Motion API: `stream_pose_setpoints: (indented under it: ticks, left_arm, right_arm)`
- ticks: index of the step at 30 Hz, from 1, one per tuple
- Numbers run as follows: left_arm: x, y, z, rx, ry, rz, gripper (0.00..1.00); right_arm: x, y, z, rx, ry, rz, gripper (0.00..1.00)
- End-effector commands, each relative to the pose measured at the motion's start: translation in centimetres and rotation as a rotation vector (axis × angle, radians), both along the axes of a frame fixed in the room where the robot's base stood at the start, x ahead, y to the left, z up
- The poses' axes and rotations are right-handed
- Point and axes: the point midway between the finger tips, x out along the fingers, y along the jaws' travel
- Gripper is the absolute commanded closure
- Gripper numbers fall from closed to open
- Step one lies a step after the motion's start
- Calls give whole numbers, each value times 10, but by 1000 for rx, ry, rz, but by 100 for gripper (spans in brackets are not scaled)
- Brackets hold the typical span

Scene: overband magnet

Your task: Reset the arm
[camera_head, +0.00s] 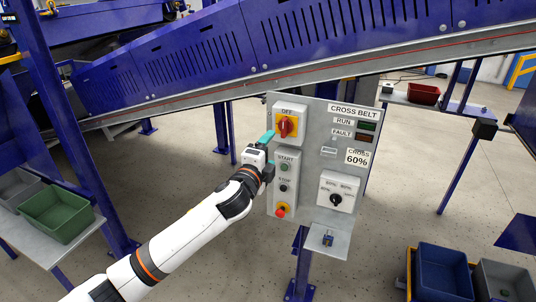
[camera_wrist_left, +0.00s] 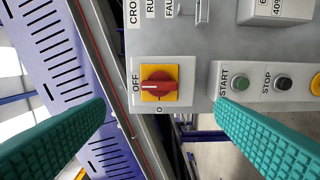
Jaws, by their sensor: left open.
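My left arm comes in from the left in the head view, and its gripper (camera_head: 267,138) is at the left edge of the grey control panel (camera_head: 318,112). The teal fingers are spread apart with nothing between them in the left wrist view (camera_wrist_left: 160,105). The red rotary switch on a yellow plate, labelled OFF (camera_head: 286,127), is just ahead of the fingers. In the left wrist view this switch (camera_wrist_left: 155,86) shows between the two fingers, beyond their tips. Its contact with the fingers cannot be told. My right gripper is not in view.
Below the switch are the START button (camera_head: 285,167), STOP button (camera_head: 283,188) and a red emergency button (camera_head: 281,211). A selector dial (camera_head: 336,199) sits at right. A small blue item (camera_head: 328,239) lies on the panel's shelf. A blue conveyor frame (camera_head: 300,45) runs behind. Green bin (camera_head: 57,215) at left.

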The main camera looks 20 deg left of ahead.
Motion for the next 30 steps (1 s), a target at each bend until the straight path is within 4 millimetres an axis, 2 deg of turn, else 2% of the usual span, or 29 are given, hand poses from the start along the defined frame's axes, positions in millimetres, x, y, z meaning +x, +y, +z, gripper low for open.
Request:
stream_pose_setpoints:
  ticks: [11, 14, 17, 20, 21, 23, 24, 26, 27, 29, 30]
  left_arm:
    - [0, 0, -1, -2, 2, 0, 22]
    - [2, 2, -20, -23, 32, 6, 22]
    - [4, 10, -66, -80, 108, 26, 22]
    - [0, 20, -137, -170, 221, 60, 22]
    - [-4, 24, -167, -213, 269, 77, 22]
    - [-13, 30, -213, -272, 340, 106, 22]
    - [-22, 33, -242, -311, 386, 125, 22]
    - [-36, 38, -286, -368, 453, 159, 22]
    - [-48, 40, -315, -407, 497, 181, 22]
    - [-68, 43, -356, -464, 560, 219, 22]
    - [-84, 45, -383, -498, 602, 245, 22]
  right_arm:
    - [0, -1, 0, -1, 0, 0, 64]
    - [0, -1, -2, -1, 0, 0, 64]
    - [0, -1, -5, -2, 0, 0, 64]
    - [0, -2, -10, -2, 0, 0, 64]
    - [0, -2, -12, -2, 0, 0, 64]
    - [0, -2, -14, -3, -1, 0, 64]
    - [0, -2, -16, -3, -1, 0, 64]
    - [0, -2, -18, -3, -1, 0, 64]
    - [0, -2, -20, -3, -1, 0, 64]
    - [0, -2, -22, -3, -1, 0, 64]
    - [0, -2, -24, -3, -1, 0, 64]
